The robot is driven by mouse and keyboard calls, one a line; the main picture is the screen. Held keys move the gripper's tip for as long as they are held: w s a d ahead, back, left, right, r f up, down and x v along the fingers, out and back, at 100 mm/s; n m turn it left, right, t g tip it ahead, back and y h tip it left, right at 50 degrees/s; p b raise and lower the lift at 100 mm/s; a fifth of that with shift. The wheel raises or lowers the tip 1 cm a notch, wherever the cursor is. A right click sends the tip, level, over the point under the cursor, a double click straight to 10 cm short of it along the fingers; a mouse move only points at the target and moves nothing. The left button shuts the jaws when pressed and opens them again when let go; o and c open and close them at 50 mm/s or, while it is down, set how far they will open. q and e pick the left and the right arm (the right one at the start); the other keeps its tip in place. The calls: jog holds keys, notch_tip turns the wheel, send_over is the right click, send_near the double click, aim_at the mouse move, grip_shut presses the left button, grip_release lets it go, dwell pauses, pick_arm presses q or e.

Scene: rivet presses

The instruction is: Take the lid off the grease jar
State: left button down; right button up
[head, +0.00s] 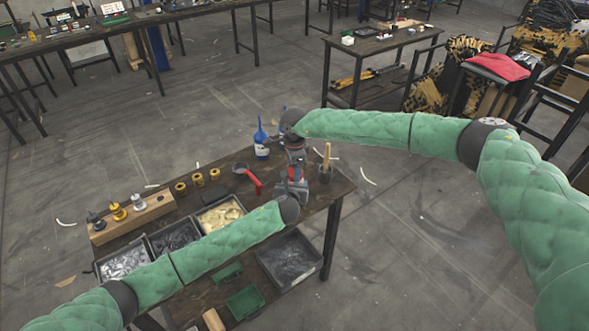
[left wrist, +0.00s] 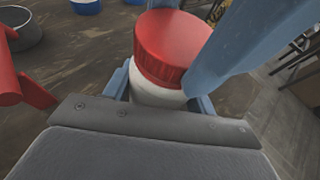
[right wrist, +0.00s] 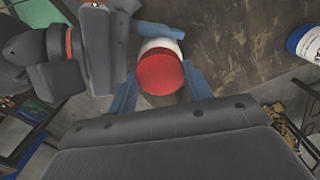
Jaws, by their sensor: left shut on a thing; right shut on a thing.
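The grease jar has a white body (left wrist: 158,95) and a ribbed red lid (left wrist: 172,45), seen close up in the left wrist view. My left gripper (left wrist: 160,98) is shut on the white body, its blue fingers at either side below the lid. My right gripper (right wrist: 160,88) is shut on the red lid (right wrist: 160,73), with one blue finger on each side. The lid sits on the jar, with no gap that I can see. In the head view, my left gripper (head: 291,186) and right gripper (head: 295,156) meet at the jar, mostly hiding it.
Bins (head: 222,216) line the front.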

jog(key=n, duration=0.5)
jog(key=shift+w+d+r+n, duration=0.1)
jog(key=shift+w+n, duration=0.05)
jog(key=shift+n, duration=0.15)
pick_arm(q)
jog(key=shift+s, duration=0.1)
pick_arm(e)
jog(key=n, duration=1.6)
jog(key=shift+r, duration=0.5)
jog(key=shift+r, duration=0.35)
jog(key=shift+r, duration=0.3)
